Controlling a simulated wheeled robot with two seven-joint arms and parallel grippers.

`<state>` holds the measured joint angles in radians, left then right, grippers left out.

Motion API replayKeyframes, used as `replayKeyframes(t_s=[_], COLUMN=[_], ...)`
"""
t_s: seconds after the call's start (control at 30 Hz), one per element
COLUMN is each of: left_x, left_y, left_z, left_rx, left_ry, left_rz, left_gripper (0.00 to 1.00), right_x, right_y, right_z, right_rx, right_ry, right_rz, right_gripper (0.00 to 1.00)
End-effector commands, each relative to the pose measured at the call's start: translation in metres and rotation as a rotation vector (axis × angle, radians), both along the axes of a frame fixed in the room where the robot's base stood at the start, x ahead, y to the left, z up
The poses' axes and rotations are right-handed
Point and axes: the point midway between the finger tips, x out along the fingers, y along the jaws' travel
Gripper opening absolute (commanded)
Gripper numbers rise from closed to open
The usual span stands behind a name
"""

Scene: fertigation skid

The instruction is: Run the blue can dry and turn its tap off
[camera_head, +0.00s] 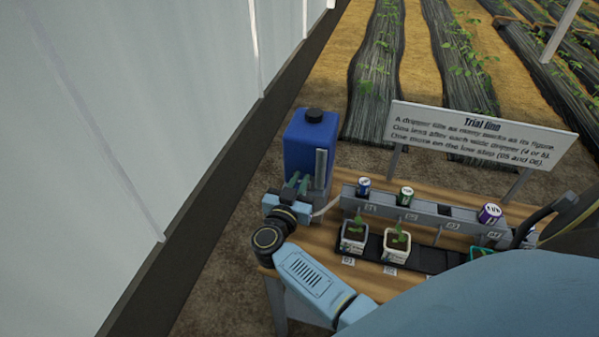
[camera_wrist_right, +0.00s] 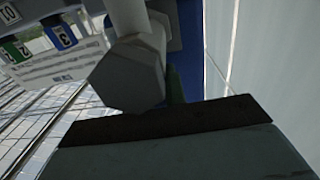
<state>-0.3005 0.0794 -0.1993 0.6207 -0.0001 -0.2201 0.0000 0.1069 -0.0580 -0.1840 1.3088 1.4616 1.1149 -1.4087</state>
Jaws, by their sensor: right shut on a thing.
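The blue can (camera_head: 308,138) stands upright at the left end of the wooden bench, with a black cap on top and a grey upright strip (camera_head: 321,168) on its front. My right gripper (camera_head: 297,184) is at the can's lower front, shut on what looks like its tap, which is mostly hidden by the fingers. In the right wrist view a grey six-sided part (camera_wrist_right: 130,75), apparently of the tap, sits close against the dark finger pad, with the blue can behind it. I cannot read the tap's setting or the can's level. My left gripper is not in view.
A grey rail (camera_head: 424,217) carries blue, green and purple drippers. A sign (camera_head: 480,138) stands behind. A pale wall rises at left.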

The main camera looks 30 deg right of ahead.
Motion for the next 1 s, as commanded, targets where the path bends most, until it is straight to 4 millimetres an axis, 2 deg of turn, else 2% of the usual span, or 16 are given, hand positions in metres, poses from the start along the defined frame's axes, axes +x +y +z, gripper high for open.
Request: replayKeyframes(t_s=[0.37,0.4,0.57,0.87,1.0], left_x=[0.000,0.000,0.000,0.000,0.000], left_y=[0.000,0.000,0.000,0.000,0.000], left_z=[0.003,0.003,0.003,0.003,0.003], left_rx=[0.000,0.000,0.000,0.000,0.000], left_ry=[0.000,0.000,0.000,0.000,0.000], left_rz=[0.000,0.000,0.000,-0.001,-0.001], left_gripper=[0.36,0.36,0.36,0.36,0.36], right_x=[0.001,0.001,0.000,-0.001,-0.009], right_y=[0.001,0.001,0.001,0.001,0.012], right_z=[0.001,0.001,0.000,0.000,-0.002], right_rx=[0.000,-0.001,0.000,0.001,0.005], right_ry=[-0.003,-0.002,-0.001,0.000,0.002], right_rz=[0.019,0.019,0.018,0.017,0.018], right_gripper=[0.00,0.14,0.35,0.35,0.35])
